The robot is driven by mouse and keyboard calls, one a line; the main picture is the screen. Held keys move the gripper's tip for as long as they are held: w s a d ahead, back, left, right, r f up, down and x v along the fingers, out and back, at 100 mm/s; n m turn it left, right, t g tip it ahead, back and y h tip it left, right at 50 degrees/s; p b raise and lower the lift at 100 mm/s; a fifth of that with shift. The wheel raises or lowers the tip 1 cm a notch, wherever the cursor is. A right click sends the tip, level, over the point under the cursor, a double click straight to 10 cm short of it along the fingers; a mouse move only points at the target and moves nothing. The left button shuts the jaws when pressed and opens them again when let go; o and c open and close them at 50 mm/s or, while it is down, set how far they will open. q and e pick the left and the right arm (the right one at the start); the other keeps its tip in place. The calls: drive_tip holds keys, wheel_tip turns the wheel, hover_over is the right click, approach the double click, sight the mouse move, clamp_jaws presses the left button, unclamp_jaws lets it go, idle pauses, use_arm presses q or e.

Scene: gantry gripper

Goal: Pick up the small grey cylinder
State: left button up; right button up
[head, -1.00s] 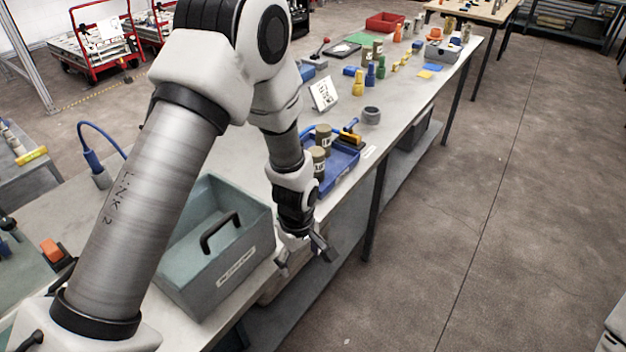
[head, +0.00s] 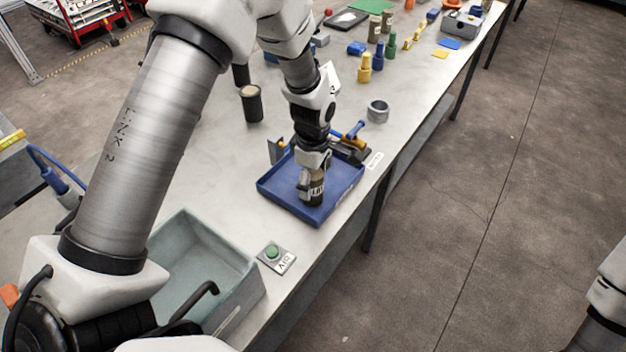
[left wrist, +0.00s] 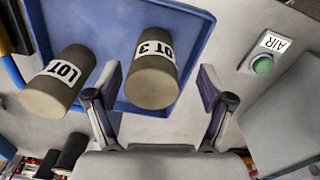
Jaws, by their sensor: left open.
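Two short grey-brown cylinders with white LOT labels stand in a blue tray (head: 277,193). In the left wrist view, the cylinder marked LOT 3 (left wrist: 152,80) is between the fingers in the picture, and the other LOT cylinder (left wrist: 57,82) is left of them. In the head view one labelled cylinder (head: 314,192) shows under my left gripper (head: 313,178); the other is hidden. My left gripper (left wrist: 160,85) is open, pointing down over the tray; I cannot tell whether it touches the cylinder. My right gripper is out of view.
A grey ring-like piece (head: 377,111) stands behind the tray. A dark cylinder (head: 252,104) stands left. A blue-handled tool (head: 355,131) lies at the tray's back. The bench's right edge is close.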

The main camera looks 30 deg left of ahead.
use_arm(q)
drive_tip(key=shift+w+a+f, duration=0.2)
drive_tip(key=shift+w+f, duration=0.1)
drive_tip(key=shift+f, duration=0.2)
drive_tip(key=shift+w+a+f, duration=0.15)
drive_tip(key=shift+w+f, duration=0.15)
drive_tip(key=shift+f, duration=0.2)
drive_tip(key=shift+s+d+r, duration=0.2)
drive_tip(key=shift+s+r, duration=0.05)
drive_tip(key=shift+s, duration=0.1)
drive_tip(key=c, duration=0.9)
drive_tip(key=shift+s, duration=0.1)
drive_tip(key=c, duration=0.6)
clamp_jaws()
drive_tip(key=shift+w+r, duration=0.1)
drive_tip(key=shift+w, duration=0.1)
